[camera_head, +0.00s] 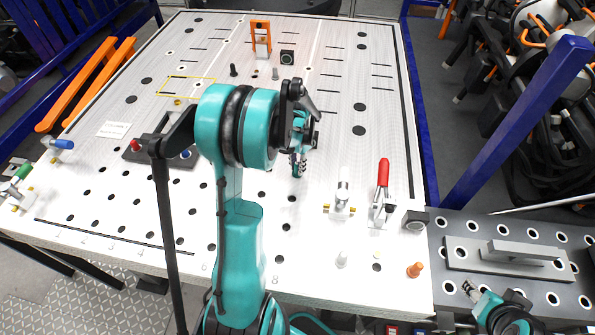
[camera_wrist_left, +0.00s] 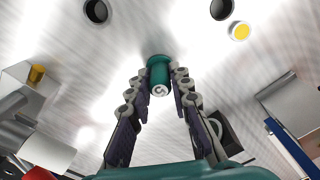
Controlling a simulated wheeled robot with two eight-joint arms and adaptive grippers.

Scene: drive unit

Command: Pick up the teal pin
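The teal pin (camera_wrist_left: 159,75) stands on the pale perforated table top (camera_wrist_left: 60,50) in the left wrist view, its round end facing the camera. My left gripper (camera_wrist_left: 160,72) points down with a finger on each side of the pin. The fingers are apart, with what look like narrow gaps to the pin; light contact cannot be ruled out. My right gripper (camera_head: 471,291) is at the lower right, too small to read.
A red-handled clamp (camera_head: 382,185) and a white-handled one (camera_head: 343,190) stand right of the left gripper. An orange pin (camera_head: 415,269) stands near the front right edge. An orange bracket (camera_head: 261,38) is at the back. A grey handled plate (camera_head: 515,255) lies on the side bench.

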